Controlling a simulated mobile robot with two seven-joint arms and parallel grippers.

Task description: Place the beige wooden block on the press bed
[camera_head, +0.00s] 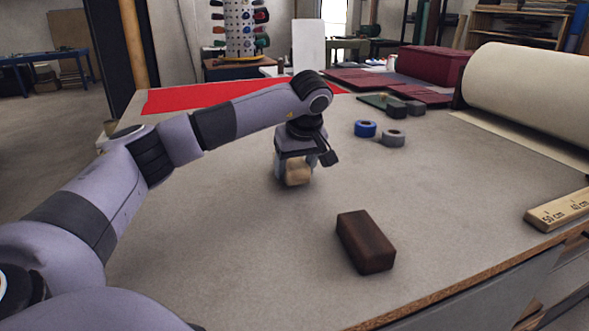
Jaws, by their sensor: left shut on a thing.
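My left gripper (297,171) reaches over the middle of the table, pointing down, and is shut on the beige wooden block (298,175). The block shows as a small tan piece between the fingers, partly covered by them. It is low, close to the grey table top; I cannot tell whether it touches it. I cannot make out a press bed for certain in this view. My right gripper is not in view.
A dark brown block (366,242) lies on the table (230,255) at the front. Blue (365,129) and grey (393,138) tape rolls lie behind to the right. A wooden ruler (560,209) and large cream roll (530,90) are at right. Red cloth (190,97) lies at back.

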